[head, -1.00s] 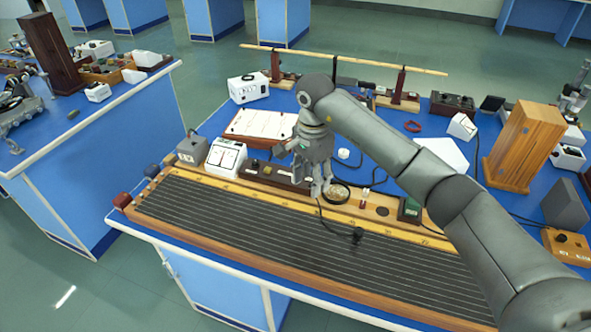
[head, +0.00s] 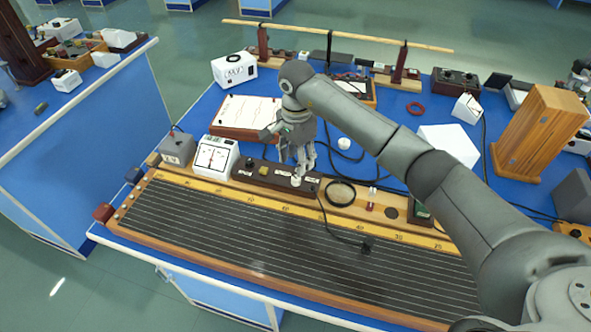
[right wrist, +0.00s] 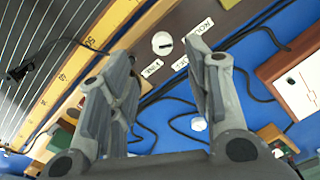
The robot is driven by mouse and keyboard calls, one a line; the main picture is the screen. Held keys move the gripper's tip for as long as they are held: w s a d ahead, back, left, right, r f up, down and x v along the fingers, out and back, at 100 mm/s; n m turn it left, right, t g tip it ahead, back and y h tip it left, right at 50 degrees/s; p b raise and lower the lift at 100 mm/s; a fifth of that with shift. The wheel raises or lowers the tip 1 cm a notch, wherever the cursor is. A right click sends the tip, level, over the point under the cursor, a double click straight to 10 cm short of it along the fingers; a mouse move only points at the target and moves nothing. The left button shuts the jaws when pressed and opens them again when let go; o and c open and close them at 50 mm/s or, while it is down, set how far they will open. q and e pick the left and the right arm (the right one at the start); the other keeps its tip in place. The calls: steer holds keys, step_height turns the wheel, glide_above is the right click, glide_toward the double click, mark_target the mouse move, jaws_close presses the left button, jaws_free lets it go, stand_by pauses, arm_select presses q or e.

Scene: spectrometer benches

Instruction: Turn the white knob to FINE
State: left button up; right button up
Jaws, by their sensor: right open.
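The white knob (right wrist: 162,43) sits on a dark brown switch box (head: 262,180) with small white labels. In the head view the knob (head: 296,181) is just below my right gripper (head: 300,168). In the right wrist view the right gripper (right wrist: 158,55) is open, its fingers apart with the knob framed between their tips; I cannot tell whether they touch it. My left gripper is not in view.
A long grooved wire board (head: 240,235) lies in front of the box. A white meter (head: 215,158) stands left, and a black ring (head: 340,193) lies right. A black cable (head: 335,225) runs over the board. A wooden block (head: 537,130) stands at the right.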

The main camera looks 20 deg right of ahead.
mark_target(296, 178)
steer(key=f+p, duration=0.1)
steer(key=f, duration=0.4)
steer(key=shift+w, duration=0.2)
steer(key=shift+f, duration=1)
steer(key=shift+c, duration=1.2)
jaws_close()
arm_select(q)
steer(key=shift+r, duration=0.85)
